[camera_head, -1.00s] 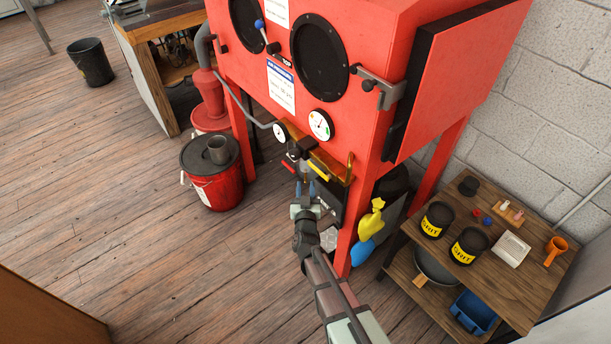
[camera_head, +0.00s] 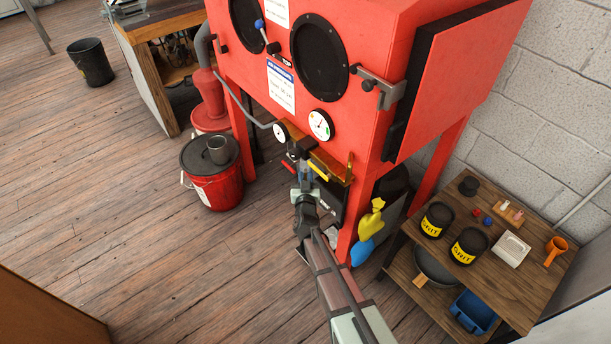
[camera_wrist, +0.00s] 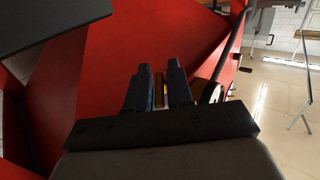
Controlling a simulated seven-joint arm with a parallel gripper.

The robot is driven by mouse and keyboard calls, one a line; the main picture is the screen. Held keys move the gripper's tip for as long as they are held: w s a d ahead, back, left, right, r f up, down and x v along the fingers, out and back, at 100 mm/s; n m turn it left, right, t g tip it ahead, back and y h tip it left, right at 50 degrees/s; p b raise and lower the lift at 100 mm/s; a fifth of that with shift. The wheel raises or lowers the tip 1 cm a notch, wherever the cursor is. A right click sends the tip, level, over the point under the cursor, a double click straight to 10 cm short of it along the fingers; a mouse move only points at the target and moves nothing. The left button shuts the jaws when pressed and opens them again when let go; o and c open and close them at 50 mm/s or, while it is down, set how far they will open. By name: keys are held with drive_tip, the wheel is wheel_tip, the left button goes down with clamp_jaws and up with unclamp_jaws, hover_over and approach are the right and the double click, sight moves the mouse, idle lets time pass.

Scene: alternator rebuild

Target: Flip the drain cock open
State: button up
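My gripper (camera_head: 305,176) is below the regulator and valve group on the front of the red blast cabinet (camera_head: 370,120). A dark regulator block (camera_head: 301,148) sits there, with a red lever (camera_head: 288,166) to its left and a yellow lever (camera_head: 318,172) to its right. The drain cock cannot be clearly made out; my gripper covers the area beneath the block. In the wrist view my blue-black fingers (camera_wrist: 161,78) stand apart with a narrow gap. A yellowish part (camera_wrist: 158,92) shows in that gap; whether they touch it is unclear.
An amber bar (camera_head: 330,165) runs along the cabinet front beside the levers. A yellow and blue spray bottle (camera_head: 370,222) hangs at the cabinet leg. A wooden shelf (camera_head: 535,290) with grit cans stands at right. A red bucket (camera_head: 222,185) stands left.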

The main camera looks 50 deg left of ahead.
clamp_jaws()
drive_tip(key=shift+w+d+n+g+y, duration=0.1)
drive_tip(key=shift+n+g+y, duration=0.75)
drive_tip(key=shift+g, duration=0.25)
drive_tip(key=shift+w+n+g+y, duration=0.15)
drive_tip(key=shift+n+g+y, duration=0.5)
drive_tip(key=shift+n+g, duration=0.75)
drive_tip(key=shift+n+g+y, duration=0.3)
drive_tip(key=shift+n+g, duration=0.35)
drive_tip(key=shift+g, duration=0.95)
drive_tip(key=shift+o, duration=1.4)
unclamp_jaws()
